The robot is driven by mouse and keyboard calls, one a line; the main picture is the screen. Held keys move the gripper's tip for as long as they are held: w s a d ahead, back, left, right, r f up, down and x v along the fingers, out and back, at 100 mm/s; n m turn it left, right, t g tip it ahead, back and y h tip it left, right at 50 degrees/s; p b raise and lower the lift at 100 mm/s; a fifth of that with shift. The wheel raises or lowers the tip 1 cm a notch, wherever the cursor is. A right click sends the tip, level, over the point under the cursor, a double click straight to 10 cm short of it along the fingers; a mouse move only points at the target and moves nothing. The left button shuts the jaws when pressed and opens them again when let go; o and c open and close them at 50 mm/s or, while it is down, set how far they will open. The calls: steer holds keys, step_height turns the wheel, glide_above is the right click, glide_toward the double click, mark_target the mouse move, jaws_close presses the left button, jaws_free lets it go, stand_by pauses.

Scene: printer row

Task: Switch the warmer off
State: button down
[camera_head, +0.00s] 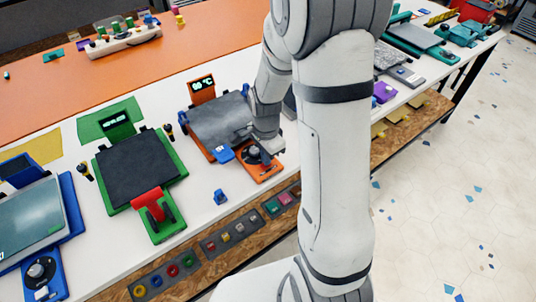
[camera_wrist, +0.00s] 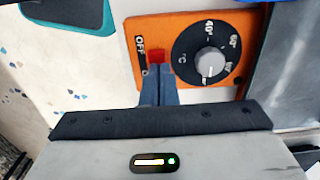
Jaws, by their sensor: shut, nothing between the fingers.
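The warmer (camera_head: 219,121) is an orange unit with a dark grey plate and a lit display (camera_head: 202,85) showing a °C reading. Its orange control panel (camera_wrist: 184,25) fills the top of the wrist view. The panel carries a red switch (camera_wrist: 157,57) beside the word OFF, and a black dial (camera_wrist: 188,45) with a grey knob (camera_wrist: 210,62) and temperature marks. My gripper (camera_wrist: 160,86) is shut and empty, its fingertips just below the red switch. Whether they touch it I cannot tell. In the head view my arm partly hides the panel.
A green unit (camera_head: 180,170) with a dark plate and red lever (camera_head: 148,202) stands left of the warmer. A blue unit (camera_head: 67,192) with a dial is further left. A small blue piece (camera_head: 220,197) lies on the white bench top. Small coloured parts sit on the shelf below.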

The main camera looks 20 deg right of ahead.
steer(key=shift+a+r, duration=0.15)
steer(key=shift+a, duration=0.05)
step_height(320, 180, up, 14)
steer(key=d+p, duration=0.2)
steer(key=shift+w+d, duration=0.15)
steer(key=shift+w, duration=0.15)
stand_by(0.6)
